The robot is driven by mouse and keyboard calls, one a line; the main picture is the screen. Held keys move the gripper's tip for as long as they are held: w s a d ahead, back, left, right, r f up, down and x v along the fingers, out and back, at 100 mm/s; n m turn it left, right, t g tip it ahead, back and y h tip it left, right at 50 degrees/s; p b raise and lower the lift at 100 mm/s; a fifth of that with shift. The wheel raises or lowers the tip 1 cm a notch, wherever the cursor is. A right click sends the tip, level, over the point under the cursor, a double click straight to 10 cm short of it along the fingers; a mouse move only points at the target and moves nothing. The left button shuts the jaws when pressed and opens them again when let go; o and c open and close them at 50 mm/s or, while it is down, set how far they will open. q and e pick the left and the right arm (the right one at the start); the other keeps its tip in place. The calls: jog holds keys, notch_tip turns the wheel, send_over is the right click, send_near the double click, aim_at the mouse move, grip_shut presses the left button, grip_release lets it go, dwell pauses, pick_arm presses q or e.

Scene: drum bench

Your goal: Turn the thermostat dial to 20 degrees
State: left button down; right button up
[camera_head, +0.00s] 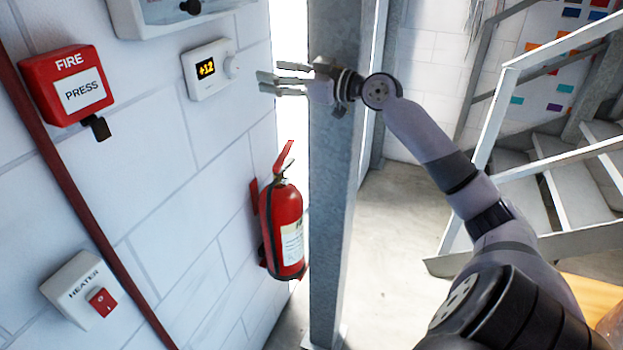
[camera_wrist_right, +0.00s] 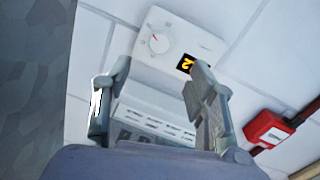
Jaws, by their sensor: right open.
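The thermostat (camera_head: 207,70) is a small white box on the white block wall, with a dark display (camera_head: 206,69) reading about +12 in yellow. Its round white dial (camera_head: 232,67) is on the right side of its face. In the right wrist view the dial (camera_wrist_right: 159,43) shows a small red mark, and the display (camera_wrist_right: 186,64) is partly behind a finger. My right gripper (camera_head: 264,82) is open and empty, with its fingers pointing at the wall, just right of the dial and apart from it. In the wrist view the dial appears beyond the fingertips (camera_wrist_right: 161,72). My left gripper is out of view.
A red fire alarm box (camera_head: 67,85), a red pipe (camera_head: 85,215) and a heater switch box (camera_head: 87,290) are on the wall. A fire extinguisher (camera_head: 284,228) hangs below my gripper. A grey steel column (camera_head: 336,190) stands beside my right forearm.

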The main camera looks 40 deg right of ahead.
jog(key=b+v, duration=0.4)
jog(key=v, duration=0.3)
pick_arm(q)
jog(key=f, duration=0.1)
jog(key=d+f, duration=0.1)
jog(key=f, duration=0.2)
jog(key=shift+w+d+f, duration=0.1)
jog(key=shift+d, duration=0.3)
pick_arm(e)
notch_tip(320, 180, down, 29)
jog(key=m+g+h, duration=0.3)
jog(key=g, duration=0.2)
jog(key=shift+d, duration=0.2)
jog(key=shift+s, duration=0.1)
